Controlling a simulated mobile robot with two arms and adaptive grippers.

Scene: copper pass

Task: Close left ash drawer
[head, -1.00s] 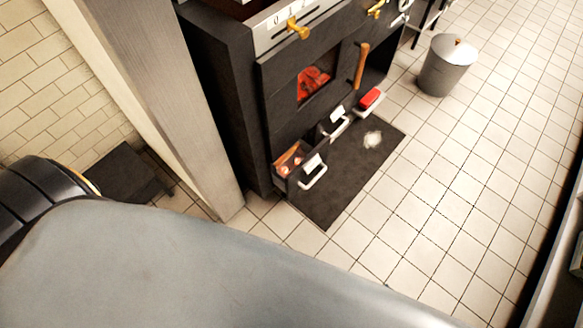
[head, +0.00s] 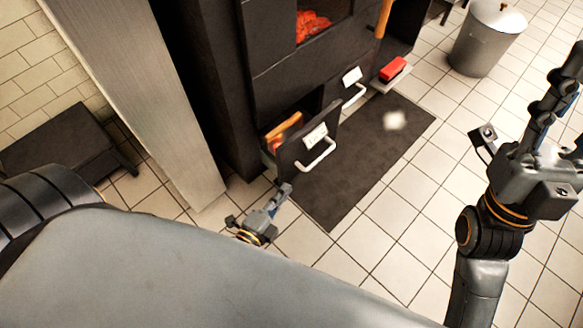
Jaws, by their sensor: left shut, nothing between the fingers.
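The left ash drawer (head: 309,151) stands pulled out at the bottom of the dark oven front. It has a white label and a pale bar handle (head: 317,155), and orange-brown contents show inside. My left gripper (head: 284,190) is shut and empty, low and just in front of the drawer's lower left side; I cannot tell whether it touches. My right gripper (head: 530,130) is raised at the right edge, well away from the drawer, and I cannot make out its jaw opening.
Another drawer handle (head: 355,94) is to the right, near a red block (head: 392,69) on a small ledge. A dark mat (head: 350,180) lies before the oven. A pillar (head: 140,95) stands left, and a metal bin (head: 485,40) at the back right. Tiled floor (head: 400,235) is open between.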

